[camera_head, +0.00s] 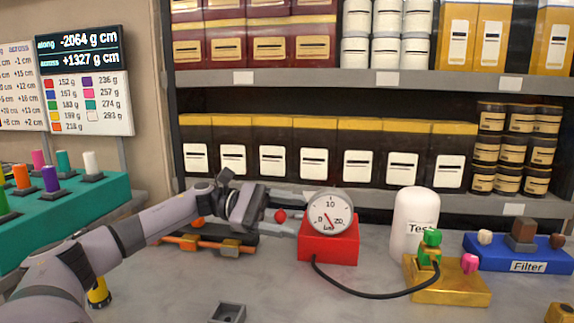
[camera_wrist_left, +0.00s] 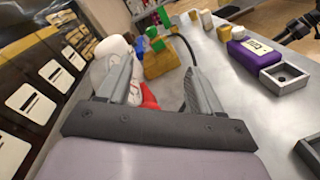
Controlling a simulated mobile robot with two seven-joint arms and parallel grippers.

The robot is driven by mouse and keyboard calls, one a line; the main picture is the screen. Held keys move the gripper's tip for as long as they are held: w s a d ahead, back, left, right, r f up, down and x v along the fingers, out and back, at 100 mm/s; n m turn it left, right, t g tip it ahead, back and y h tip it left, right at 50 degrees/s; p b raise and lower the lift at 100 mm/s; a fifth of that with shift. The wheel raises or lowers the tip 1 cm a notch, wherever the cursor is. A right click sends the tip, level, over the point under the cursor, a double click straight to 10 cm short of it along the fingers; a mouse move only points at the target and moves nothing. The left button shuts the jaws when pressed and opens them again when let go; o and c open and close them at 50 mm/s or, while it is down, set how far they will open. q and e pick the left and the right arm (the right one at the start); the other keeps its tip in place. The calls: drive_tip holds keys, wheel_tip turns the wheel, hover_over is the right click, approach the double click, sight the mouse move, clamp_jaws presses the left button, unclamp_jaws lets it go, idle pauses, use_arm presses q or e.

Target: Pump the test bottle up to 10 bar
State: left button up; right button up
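The red pump (camera_head: 328,248) stands on the bench with a round gauge (camera_head: 330,212) on it. The gauge is marked 0, 10 and 20; its short red needle is too small to read surely. A red knob (camera_head: 280,216) on a rod sticks out left of the pump. My left gripper (camera_head: 268,210) is just left of the knob; in the wrist view its two fingers (camera_wrist_left: 160,85) are apart, with red (camera_wrist_left: 149,97) beyond them. I cannot tell whether they touch the knob. The white test bottle (camera_head: 415,222) stands upright behind a gold block (camera_head: 447,284) with a green valve (camera_head: 430,245). My right gripper does not show clearly.
A black hose (camera_head: 370,296) runs from the pump to the gold block. A blue filter block (camera_head: 525,252) stands at the right. A rail with orange parts (camera_head: 205,244) lies under my left arm. Shelves with jars rise behind. A small grey box (camera_head: 228,312) lies at the front.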

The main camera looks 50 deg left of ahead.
use_arm(q)
wheel_tip(320, 180, up, 10)
drive_tip(key=shift+r, duration=0.25)
idle(0.5)
